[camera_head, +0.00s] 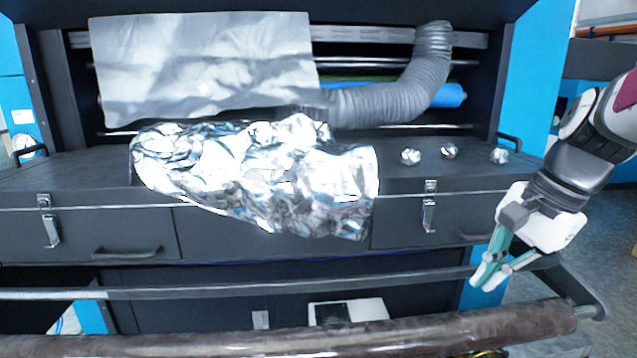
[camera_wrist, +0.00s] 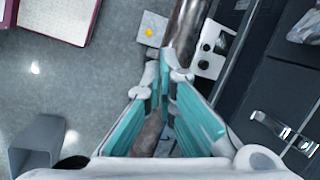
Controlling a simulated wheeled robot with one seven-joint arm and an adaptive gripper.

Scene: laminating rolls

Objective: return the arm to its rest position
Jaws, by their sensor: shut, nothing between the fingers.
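My gripper (camera_head: 486,277) hangs at the right side of the head view, pointing down and to the left. It is in front of the machine's lower right edge, above the right end of the dark roll (camera_head: 300,338). In the wrist view my gripper (camera_wrist: 165,80) has its teal fingers together at the tips, with nothing between them. The dark roll (camera_wrist: 186,30) passes behind the fingers there. My arm comes in from the right edge of the head view.
Crumpled silver foil (camera_head: 260,175) drapes over the dark ledge, below a grey sheet (camera_head: 200,65). A ribbed duct (camera_head: 425,75) curves behind. Several small foil balls (camera_head: 410,157) lie on the ledge. A grey rail (camera_head: 240,291) crosses below. Grey floor (camera_wrist: 75,85) lies open at left in the wrist view.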

